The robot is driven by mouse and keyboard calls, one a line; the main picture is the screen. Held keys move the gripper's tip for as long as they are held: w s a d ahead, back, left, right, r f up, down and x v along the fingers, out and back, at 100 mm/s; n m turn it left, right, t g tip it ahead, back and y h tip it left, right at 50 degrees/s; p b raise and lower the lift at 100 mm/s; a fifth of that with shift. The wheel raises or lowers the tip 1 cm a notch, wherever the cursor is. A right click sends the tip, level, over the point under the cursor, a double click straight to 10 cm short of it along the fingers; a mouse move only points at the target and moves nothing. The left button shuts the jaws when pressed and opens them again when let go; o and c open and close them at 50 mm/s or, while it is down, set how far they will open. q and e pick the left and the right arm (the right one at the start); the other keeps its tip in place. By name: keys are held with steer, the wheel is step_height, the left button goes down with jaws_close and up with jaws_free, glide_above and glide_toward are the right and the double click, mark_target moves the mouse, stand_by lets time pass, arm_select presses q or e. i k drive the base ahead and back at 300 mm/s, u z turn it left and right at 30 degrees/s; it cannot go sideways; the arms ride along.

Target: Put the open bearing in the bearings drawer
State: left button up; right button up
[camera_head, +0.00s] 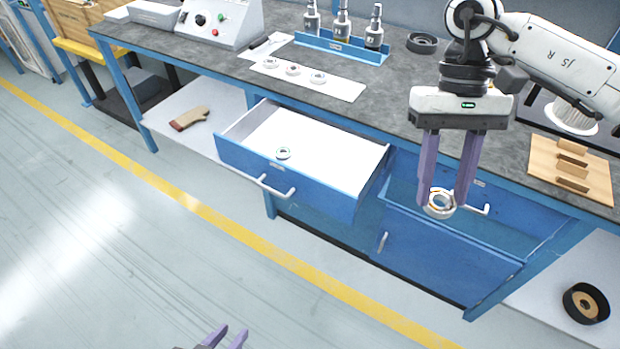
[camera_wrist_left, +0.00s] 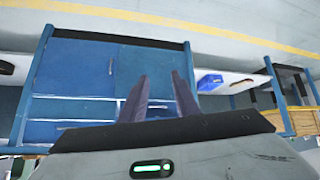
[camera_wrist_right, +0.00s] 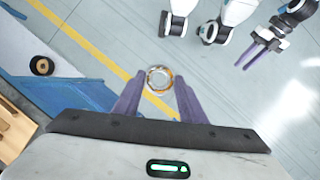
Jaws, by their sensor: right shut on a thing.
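The open bearing (camera_head: 438,207), a metal ring with orange-brown showing inside, is between the fingertips of my right gripper (camera_head: 440,203). That gripper is shut on it and points down in front of the blue cabinet, right of the pulled-out drawer. The bearing also shows in the right wrist view (camera_wrist_right: 159,80). The pulled-out blue drawer (camera_head: 240,160) has a white floor, and one small bearing (camera_head: 283,153) lies in it near the front. My left gripper (camera_head: 226,338) is low at the bottom edge of the head view, empty, with its fingers apart.
On the bench, a white sheet (camera_head: 340,90) carries several rings. A blue rack (camera_head: 330,48) holds spindle-like parts. A wooden slotted block (camera_head: 570,170) is at right. Another drawer front with a handle (camera_head: 476,208) is behind my right gripper. The floor in front is clear.

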mark_target(309, 154)
steer(key=z, duration=0.05)
steer(key=k, duration=0.65)
steer(key=u, duration=1.05)
steer(key=i, duration=1.95)
steer(key=z, duration=1)
